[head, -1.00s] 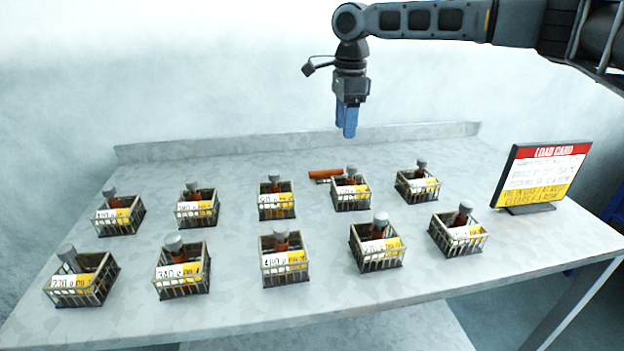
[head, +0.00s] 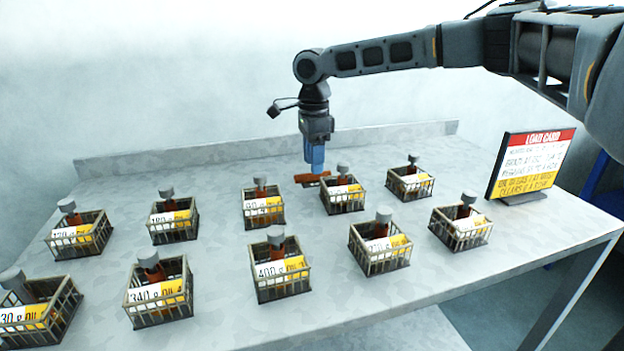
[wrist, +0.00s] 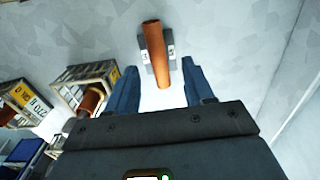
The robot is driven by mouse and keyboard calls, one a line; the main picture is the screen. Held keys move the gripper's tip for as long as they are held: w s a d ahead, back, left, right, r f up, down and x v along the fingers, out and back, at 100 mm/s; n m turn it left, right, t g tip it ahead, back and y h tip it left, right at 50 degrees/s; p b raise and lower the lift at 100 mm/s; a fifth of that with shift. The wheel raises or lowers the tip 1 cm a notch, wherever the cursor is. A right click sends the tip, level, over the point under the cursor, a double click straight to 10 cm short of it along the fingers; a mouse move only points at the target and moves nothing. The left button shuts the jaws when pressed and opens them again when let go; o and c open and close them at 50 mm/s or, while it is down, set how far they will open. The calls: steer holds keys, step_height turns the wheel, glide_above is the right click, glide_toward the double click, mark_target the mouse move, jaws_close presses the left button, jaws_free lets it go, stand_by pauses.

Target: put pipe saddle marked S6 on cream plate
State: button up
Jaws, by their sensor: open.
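My gripper (head: 314,168) is open, pointing down just above an orange-brown pipe (head: 306,179) at the back of the table. In the wrist view the pipe (wrist: 155,45) lies on a dark grey block (wrist: 144,44) with small white labels on its sides. The open fingers (wrist: 159,76) stand apart near the pipe's lower end, one to each side, not closed on it. The label marks are too small to read, so I cannot tell whether the block is a saddle marked S6. I see no cream plate in either view.
Several wire baskets with labelled cards and grey-capped parts stand in two rows; one basket (head: 343,203) is close in front of the pipe. A load card (head: 527,165) stands at the right. A low ledge (head: 200,157) runs along the back.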

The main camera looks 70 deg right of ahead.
mark_target(313, 178)
steer(key=shift+a+f, duration=0.15)
steer(key=shift+f, duration=1.45)
steer(key=shift+f+p, duration=0.25)
steer(key=shift+p, duration=0.15)
steer(key=shift+c, duration=0.3)
steer(key=c, duration=0.8)
steer(key=shift+r+b, duration=0.15)
steer(key=shift+b, duration=0.35)
